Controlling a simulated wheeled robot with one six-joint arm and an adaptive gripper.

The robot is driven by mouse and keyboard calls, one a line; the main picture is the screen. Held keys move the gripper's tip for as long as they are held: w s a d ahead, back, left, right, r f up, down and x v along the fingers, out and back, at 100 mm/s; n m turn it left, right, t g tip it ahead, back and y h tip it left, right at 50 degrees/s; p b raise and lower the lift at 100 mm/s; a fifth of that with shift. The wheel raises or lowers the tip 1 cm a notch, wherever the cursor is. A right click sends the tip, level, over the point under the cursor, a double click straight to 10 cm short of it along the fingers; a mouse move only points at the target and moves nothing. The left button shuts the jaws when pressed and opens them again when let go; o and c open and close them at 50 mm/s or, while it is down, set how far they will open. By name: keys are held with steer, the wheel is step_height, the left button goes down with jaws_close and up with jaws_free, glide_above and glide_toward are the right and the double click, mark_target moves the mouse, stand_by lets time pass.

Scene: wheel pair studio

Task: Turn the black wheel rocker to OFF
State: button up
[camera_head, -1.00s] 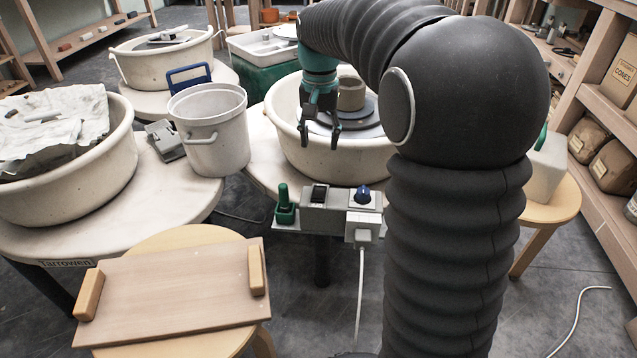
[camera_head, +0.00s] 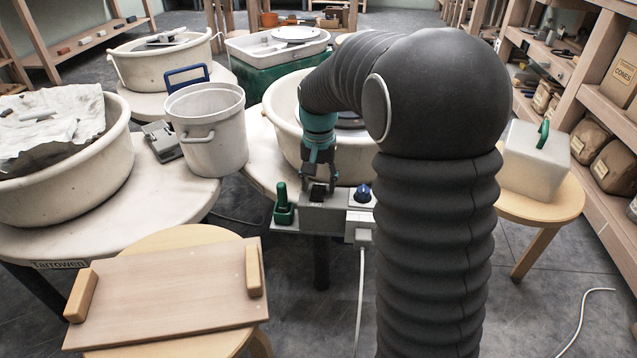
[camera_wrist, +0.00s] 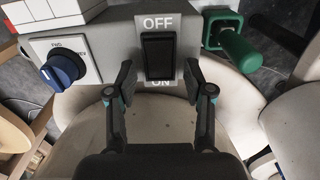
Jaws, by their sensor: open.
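The black wheel rocker (camera_wrist: 159,57) sits on a grey control box (camera_wrist: 112,32) at the front of the wheel. In the wrist view the word OFF is printed above it and ON below it, partly covered by the rocker's lower edge. I cannot tell which side is pressed in. My gripper (camera_wrist: 159,82) is open, its two fingertips on either side of the rocker's lower end, apart from it. In the head view my gripper (camera_head: 318,185) hangs just over the rocker (camera_head: 318,193) and partly hides it.
A blue rotary knob (camera_wrist: 62,68) is left of the rocker and a green lever (camera_wrist: 238,48) right of it in the wrist view. A white plug (camera_head: 359,236) with a cable is below the box. A white basin (camera_head: 283,118) stands behind.

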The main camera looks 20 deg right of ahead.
jaws_close()
steer(key=shift+f, duration=0.1)
steer(key=shift+s+a+f+t+h+b, duration=0.1)
steer(key=shift+s+t+h+b, duration=0.15)
steer(key=shift+t+b, duration=0.65)
steer(key=shift+s+r+t+h+b, duration=0.1)
steer(key=shift+r+t+h+b, duration=0.15)
steer(key=shift+t+h+b, duration=0.65)
steer(key=shift+y, duration=0.45)
jaws_free()
